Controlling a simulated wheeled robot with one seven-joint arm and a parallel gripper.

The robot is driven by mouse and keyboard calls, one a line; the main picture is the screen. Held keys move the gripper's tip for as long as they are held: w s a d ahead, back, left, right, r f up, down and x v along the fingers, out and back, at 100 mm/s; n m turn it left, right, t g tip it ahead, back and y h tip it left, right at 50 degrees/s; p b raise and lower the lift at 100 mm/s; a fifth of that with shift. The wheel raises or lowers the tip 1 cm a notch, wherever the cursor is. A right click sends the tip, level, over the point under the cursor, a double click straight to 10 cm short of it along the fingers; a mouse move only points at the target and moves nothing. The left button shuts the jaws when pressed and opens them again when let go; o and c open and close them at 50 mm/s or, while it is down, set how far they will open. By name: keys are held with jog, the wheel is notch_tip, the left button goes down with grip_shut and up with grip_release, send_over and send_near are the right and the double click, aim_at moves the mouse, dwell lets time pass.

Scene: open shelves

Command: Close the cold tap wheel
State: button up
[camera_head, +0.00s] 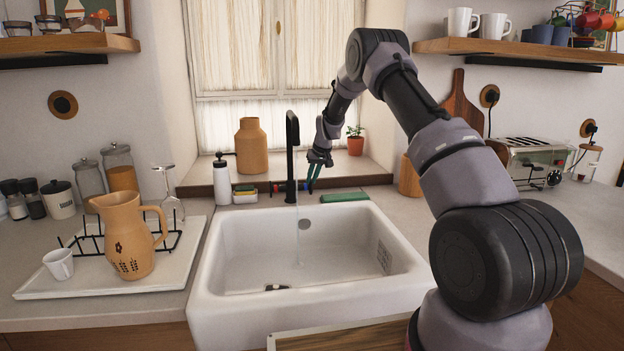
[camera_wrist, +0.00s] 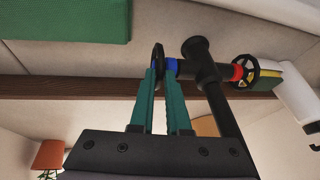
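The black tap (camera_head: 292,152) stands behind the white sink (camera_head: 215,285), and also crosses the wrist view (camera_wrist: 218,105). In the wrist view the cold tap wheel (camera_wrist: 158,56) is black, seen nearly edge-on, beside a blue ring. The hot wheel (camera_wrist: 258,72) with a red ring is at the other end. My gripper (camera_head: 312,184) is just right of the tap in the head view. Its two teal fingers (camera_wrist: 160,68) stand on either side of the cold wheel, a narrow gap apart. Whether they press on it is not clear. The cold wheel is largely hidden in the head view.
A green block (camera_head: 345,197) lies right of the tap at the sink's back edge. A white bottle (camera_head: 221,181) and sponges (camera_head: 245,195) stand to its left. A small plant (camera_head: 355,142) is on the sill behind. A jug (camera_head: 128,235) stands at left. The basin is empty.

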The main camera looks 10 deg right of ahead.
jog(key=shift+w, duration=0.1)
grip_shut()
jog(key=shift+w+r+g, duration=0.1)
jog(key=shift+w+g, duration=0.2)
jog(key=shift+g, duration=0.3)
jog(key=shift+w+r+g, duration=0.1)
jog(key=shift+w+g, duration=0.15)
jog(key=shift+g, duration=0.65)
jog(key=o, duration=0.6)
grip_release()
jog(key=shift+r, duration=0.1)
jog(key=v, duration=1)
jog(key=shift+r, duration=0.25)
